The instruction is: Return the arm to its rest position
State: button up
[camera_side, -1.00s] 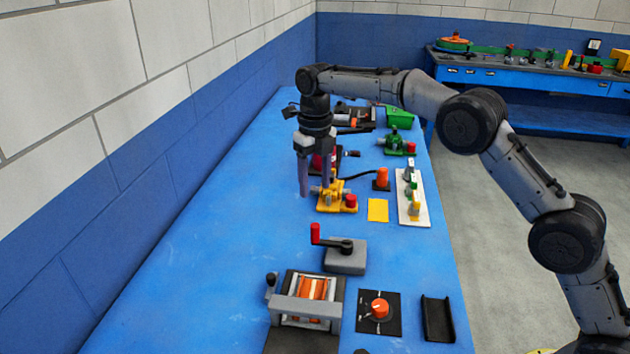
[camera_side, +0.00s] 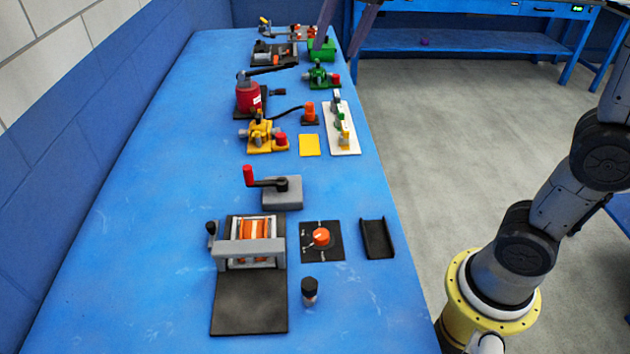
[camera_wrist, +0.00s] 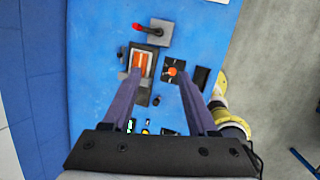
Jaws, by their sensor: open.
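My gripper (camera_wrist: 161,82) is open in the wrist view, its two long purple-grey fingers apart with nothing between them. It points down over the blue bench (camera_wrist: 100,35). In the side view only the finger ends of my gripper (camera_side: 335,50) show at the top edge; the rest is out of frame. Part of my arm shows at the right of the side view.
The bench (camera_side: 150,190) holds an orange roller unit (camera_side: 250,252), an orange-knob panel (camera_side: 322,240), a red-handled crank (camera_side: 282,190), a yellow fixture (camera_side: 262,135), a red cylinder (camera_side: 249,97) and a green fixture (camera_side: 319,76). A wall borders its left; floor lies right.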

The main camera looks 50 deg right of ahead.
jog(key=s+d+f+m, duration=0.1)
jog(key=s+f+m, duration=0.6)
jog(key=s+m, duration=0.3)
jog(key=s+d+f+m+t, duration=0.1)
jog(key=s+f+m, duration=0.6)
jog(key=m, duration=1.1)
jog(key=s, duration=0.3)
jog(key=shift+f+t, duration=0.2)
jog(key=shift+t, duration=0.1)
